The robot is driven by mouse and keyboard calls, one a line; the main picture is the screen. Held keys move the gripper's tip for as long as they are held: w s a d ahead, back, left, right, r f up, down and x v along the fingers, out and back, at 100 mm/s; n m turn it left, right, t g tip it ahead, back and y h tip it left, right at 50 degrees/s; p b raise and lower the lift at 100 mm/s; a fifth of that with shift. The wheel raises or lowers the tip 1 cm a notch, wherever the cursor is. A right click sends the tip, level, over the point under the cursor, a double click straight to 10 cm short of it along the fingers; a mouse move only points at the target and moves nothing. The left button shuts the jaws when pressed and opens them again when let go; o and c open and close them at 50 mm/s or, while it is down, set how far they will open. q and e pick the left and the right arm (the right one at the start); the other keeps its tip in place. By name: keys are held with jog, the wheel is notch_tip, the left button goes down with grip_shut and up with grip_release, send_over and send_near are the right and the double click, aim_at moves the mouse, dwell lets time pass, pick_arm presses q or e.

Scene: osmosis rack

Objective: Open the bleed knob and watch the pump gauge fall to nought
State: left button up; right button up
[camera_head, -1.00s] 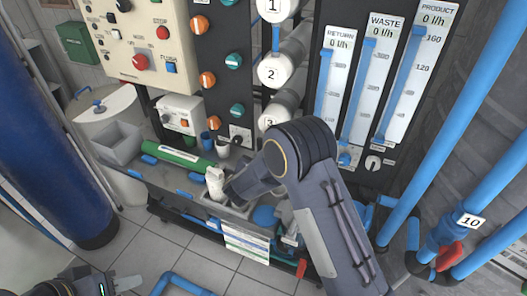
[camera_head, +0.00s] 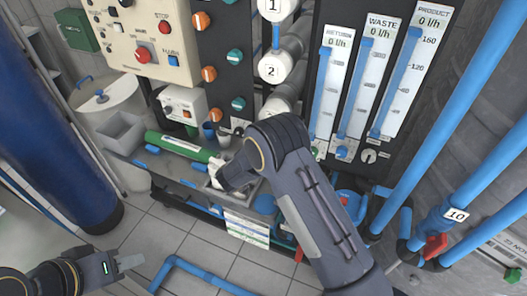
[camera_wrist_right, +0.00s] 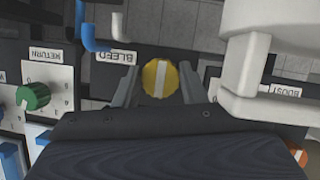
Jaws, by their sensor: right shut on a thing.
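The bleed knob (camera_wrist_right: 154,78) is a round yellow knob with a pale stripe, next to a label reading BLEED (camera_wrist_right: 114,56) in the right wrist view. The stripe runs nearly upright in that picture. My right gripper (camera_wrist_right: 160,84) has one finger on each side of the knob and is shut on it. In the head view my right arm hides the knob and most of that gripper. My left gripper (camera_head: 130,263) is at the lower left, over the floor and away from the rack; its jaw gap is unclear. I cannot make out the pump gauge.
A green RETURN knob (camera_wrist_right: 33,96) and a white pipe (camera_wrist_right: 250,70) flank the bleed knob. The RETURN flow tube (camera_head: 328,75), like WASTE and PRODUCT, reads 0 l/h. A blue column (camera_head: 50,130) stands left.

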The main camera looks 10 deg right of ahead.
jog(key=o, duration=1)
jog(key=b+v, duration=0.1)
jog(key=v, duration=0.7)
jog(key=shift+b, duration=0.35)
jog(key=shift+w+d, duration=0.1)
